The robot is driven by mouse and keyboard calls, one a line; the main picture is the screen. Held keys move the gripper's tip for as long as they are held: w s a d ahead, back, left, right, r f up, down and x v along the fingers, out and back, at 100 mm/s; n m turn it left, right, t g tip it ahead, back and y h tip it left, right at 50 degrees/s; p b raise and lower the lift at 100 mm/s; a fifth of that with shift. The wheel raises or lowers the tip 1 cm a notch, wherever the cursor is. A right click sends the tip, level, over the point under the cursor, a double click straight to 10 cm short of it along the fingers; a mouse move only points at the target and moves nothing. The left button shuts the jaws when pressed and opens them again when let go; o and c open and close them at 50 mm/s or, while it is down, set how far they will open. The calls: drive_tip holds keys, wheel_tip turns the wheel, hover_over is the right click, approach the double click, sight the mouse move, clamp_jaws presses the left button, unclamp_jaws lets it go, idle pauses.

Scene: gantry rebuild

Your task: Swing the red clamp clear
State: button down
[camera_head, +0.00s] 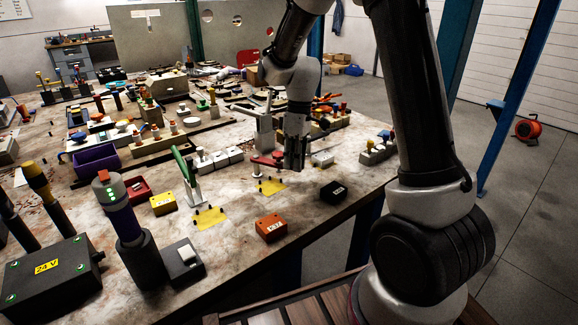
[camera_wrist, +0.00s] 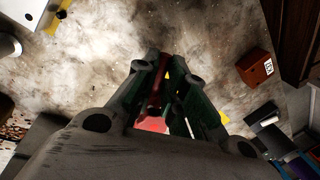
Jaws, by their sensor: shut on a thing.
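The red clamp (camera_head: 264,161) shows as a red bar just left of my gripper (camera_head: 292,160), low over the bench. In the wrist view a dark red bar and a brighter red part (camera_wrist: 152,123) lie between the fingers. My gripper is shut on the red clamp; the fingers hide part of it. A yellow plate with dark pins (camera_head: 270,187) lies on the bench just below it. I cannot tell the exact angle of the clamp's arm.
A green-handled clamp (camera_head: 183,166) stands to the left beside another yellow plate (camera_head: 209,218). An orange box (camera_head: 271,228) and a black box (camera_head: 333,192) sit in front. White blocks (camera_head: 220,158) and a pale upright stand (camera_head: 264,128) are close by. Bare bench shows between the boxes.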

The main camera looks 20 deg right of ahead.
drive_tip(key=w+d+n, duration=0.1)
drive_tip(key=w+n, duration=0.1)
drive_tip(key=w+d+n+h, duration=0.1)
drive_tip(key=w+n, duration=0.5)
drive_tip(key=shift+w+d+g, duration=0.25)
drive_tip(key=shift+d+g, duration=0.05)
drive_tip(key=shift+d, duration=0.1)
drive_tip(key=shift+w+a+n+h, duration=0.15)
drive_tip(key=shift+w+n+h, duration=0.25)
drive_tip(key=shift+w+n, duration=0.75)
drive_tip(key=shift+w+a+n, duration=0.25)
drive_tip(key=shift+w+n, duration=0.6)
drive_tip(key=shift+n, duration=0.2)
